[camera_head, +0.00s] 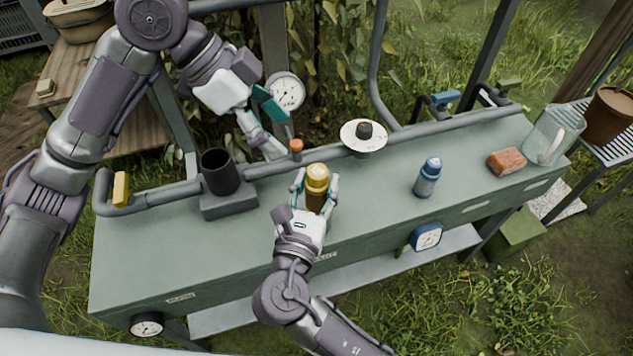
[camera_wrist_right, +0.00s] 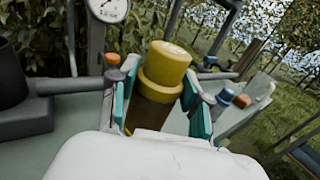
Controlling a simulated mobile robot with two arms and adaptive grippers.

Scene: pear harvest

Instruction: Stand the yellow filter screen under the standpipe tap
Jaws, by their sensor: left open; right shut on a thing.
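The yellow filter screen (camera_head: 317,177) is an upright cylinder with a yellow cap and a dark brown lower body, over the middle of the bench. My right gripper (camera_head: 315,190) is shut around it; in the right wrist view the screen (camera_wrist_right: 165,75) stands tilted slightly between the teal finger pads. Its lower end is hidden, so I cannot tell whether it touches the bench. My left gripper (camera_head: 268,125) is open and empty behind the bench pipe, beside a white gauge. Which fitting is the standpipe tap is unclear; blue-handled (camera_head: 440,100) and green-handled (camera_head: 505,86) valves stand at the back right.
A black cup (camera_head: 220,170) in a grey block stands left of the screen. An orange-topped valve (camera_head: 296,147) and a white disc (camera_head: 364,137) sit behind it. A blue bottle (camera_head: 427,180), brown block (camera_head: 506,161) and clear jug (camera_head: 552,137) are right. Bench space between screen and bottle is clear.

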